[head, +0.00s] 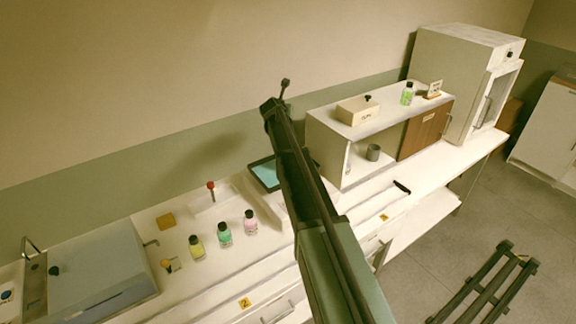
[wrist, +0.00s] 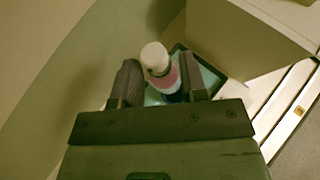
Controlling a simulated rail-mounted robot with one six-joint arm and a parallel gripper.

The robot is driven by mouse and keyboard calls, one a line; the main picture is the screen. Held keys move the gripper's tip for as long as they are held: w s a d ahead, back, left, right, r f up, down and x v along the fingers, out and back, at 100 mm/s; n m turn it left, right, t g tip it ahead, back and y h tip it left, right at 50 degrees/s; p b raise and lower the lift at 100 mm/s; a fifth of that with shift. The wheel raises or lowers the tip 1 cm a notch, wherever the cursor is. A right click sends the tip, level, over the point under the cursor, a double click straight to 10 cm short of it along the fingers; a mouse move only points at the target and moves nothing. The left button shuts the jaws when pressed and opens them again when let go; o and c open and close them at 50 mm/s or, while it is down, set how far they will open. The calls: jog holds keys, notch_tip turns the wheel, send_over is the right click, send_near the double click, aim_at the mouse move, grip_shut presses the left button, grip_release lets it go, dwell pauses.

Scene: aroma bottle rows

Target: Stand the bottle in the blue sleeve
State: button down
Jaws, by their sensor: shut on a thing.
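In the wrist view my gripper (wrist: 163,82) is shut on a bottle (wrist: 162,73) with a white cap and a pinkish body. The cap points up and away from the gripper, and a darker bluish part shows low between the fingers. I cannot tell whether that part is a band on the bottle or the blue sleeve. No blue sleeve shows plainly in either view. A tray with a teal inside and dark rim (wrist: 208,76) lies beyond the bottle. In the head view my arm hides the gripper and the held bottle.
Yellow (head: 196,248), green (head: 224,236) and pink (head: 250,222) bottles stand in a row on the counter. The teal tray (head: 264,173) lies beside my arm. An open-fronted cabinet (head: 325,142) holds a grey cup (head: 373,152); a box (head: 358,111) and a green bottle (head: 407,95) stand on top.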

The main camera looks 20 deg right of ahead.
notch_tip(320, 180, down, 20)
jog(key=b, duration=1.9)
jog(key=shift+r, duration=0.3)
jog(key=shift+f, duration=0.25)
jog(key=c, duration=0.7)
grip_release()
jog(key=shift+r, duration=0.1)
jog(key=shift+o, duration=0.2)
jog(key=shift+r, duration=0.1)
jog(key=shift+s+a+r+p, duration=0.1)
jog(key=shift+s+r+p, duration=0.1)
jog(key=shift+p, duration=0.25)
jog(key=p+v, duration=0.5)
jog(key=v, duration=0.6)
jog(key=shift+s+a, duration=0.15)
jog(key=shift+s, duration=0.05)
